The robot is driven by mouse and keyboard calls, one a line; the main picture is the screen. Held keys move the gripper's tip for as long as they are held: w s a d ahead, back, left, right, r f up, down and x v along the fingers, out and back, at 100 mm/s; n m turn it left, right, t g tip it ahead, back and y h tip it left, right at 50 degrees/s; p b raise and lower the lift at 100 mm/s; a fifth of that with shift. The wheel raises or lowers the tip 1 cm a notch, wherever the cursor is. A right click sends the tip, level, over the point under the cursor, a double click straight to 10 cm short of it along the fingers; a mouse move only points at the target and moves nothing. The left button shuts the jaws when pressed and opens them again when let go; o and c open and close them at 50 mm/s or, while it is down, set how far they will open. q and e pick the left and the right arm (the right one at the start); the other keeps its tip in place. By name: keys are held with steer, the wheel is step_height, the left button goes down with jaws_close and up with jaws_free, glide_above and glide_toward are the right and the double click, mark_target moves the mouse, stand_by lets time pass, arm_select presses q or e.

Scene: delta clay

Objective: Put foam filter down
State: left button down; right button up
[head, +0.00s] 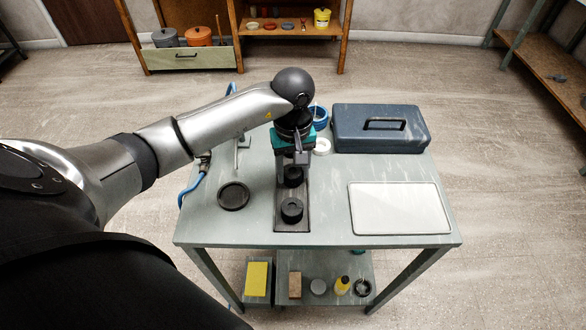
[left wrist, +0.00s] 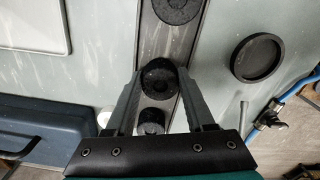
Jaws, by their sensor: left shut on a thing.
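My left gripper (head: 292,170) points down over a long dark tray (head: 277,215) on the table. It is shut on a dark round foam filter (head: 294,178), which shows between the fingertips in the left wrist view (left wrist: 158,77). The filter is over the tray's middle; I cannot tell whether it touches the tray. A similar black round piece (head: 291,211) sits at the tray's near end, also at the top of the left wrist view (left wrist: 176,9). Another black piece (left wrist: 151,118) lies farther along the tray, hidden by my gripper in the head view. My right gripper is not in view.
A black round lid or dish (head: 233,196) lies left of the tray. A white-topped panel (head: 400,208) lies at right, and a blue-grey case (head: 380,128) stands behind it. A blue ring-shaped roll (head: 319,117) and a blue cable (head: 192,187) are near the tray.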

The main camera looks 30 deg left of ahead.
mark_target(293, 173)
arm_select(q)
steer(key=shift+f, duration=0.2)
steer(key=shift+c, duration=1.3)
jaws_free()
steer(key=shift+r, duration=0.1)
steer(key=shift+r, duration=0.1)
step_height(293, 173, up, 12)
steer(key=p, duration=0.2)
steer(key=shift+s, duration=0.1)
